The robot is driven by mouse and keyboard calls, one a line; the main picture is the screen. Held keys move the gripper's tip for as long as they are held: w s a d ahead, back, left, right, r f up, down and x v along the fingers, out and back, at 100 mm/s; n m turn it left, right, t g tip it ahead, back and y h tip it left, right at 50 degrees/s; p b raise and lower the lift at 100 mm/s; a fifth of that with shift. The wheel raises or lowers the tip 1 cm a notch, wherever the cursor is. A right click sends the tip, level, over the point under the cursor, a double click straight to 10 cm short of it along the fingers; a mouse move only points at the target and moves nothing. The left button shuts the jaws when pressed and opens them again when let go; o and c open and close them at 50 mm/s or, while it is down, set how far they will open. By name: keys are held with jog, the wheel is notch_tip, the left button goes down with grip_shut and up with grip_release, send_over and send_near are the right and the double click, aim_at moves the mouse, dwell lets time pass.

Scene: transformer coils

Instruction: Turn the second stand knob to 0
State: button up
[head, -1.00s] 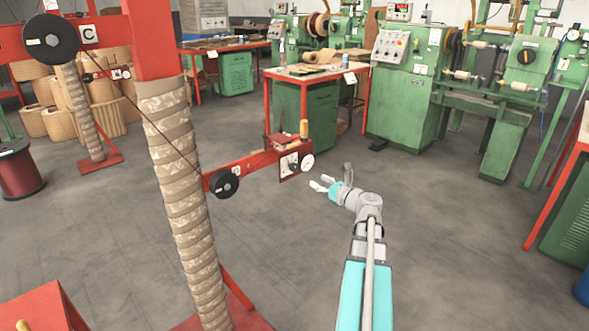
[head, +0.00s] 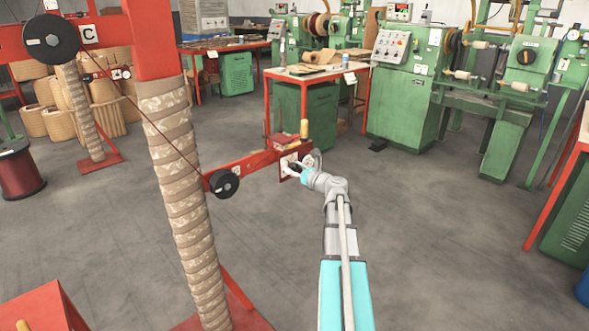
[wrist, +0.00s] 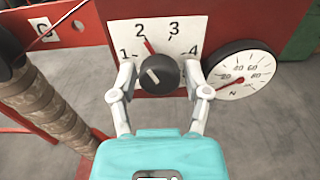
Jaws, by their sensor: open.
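The knob (wrist: 158,76) is black and round, on a white dial plate (wrist: 112,37) with the numbers 1 to 4 showing. A red pointer at the knob points close to 2; the 0 is not visible. In the head view the dial plate (head: 285,164) is at the end of a red arm on the wrapped column. My gripper (wrist: 160,80) is open, with one finger on each side of the knob; I cannot tell whether they touch it. In the head view my gripper (head: 293,170) is at the plate and hides the knob.
A round white gauge (wrist: 240,69) with a red needle sits right of the knob, close to my right finger. The red arm (head: 255,163) carries a black pulley (head: 224,183) beside the wrapped column (head: 186,190). Grey floor (head: 440,250) is open at right.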

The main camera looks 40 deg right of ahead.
jog(key=shift+w, duration=0.15)
grip_shut()
jog(key=shift+n, duration=0.5)
jog(key=n, duration=1.9)
jog(key=shift+r, duration=0.1)
dwell(0.4)
